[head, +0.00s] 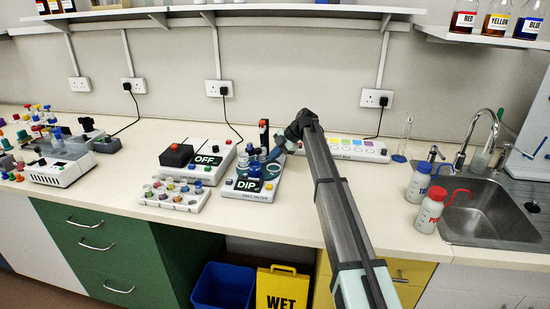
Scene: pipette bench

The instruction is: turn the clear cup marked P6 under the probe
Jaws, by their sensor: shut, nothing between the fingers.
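The device with the "DIP" sign (247,185) stands mid-bench in the head view. An upright dark post with an orange-red top (263,128) rises at its back; I cannot tell whether this is the probe. Small dark-blue round parts (246,158) show on the device's left side. The clear cup marked P6 cannot be picked out; the cup markings are too small to read. My gripper (272,157) reaches down from the right over the device. It is shut and empty, close to the round parts; I cannot tell whether it touches them.
An "OFF" device (208,160) and a rack of coloured vials (174,194) stand to the left. A strip with coloured squares (345,148) lies behind my arm. Two wash bottles (430,210) stand by the sink (490,215). The bench front right of my arm is clear.

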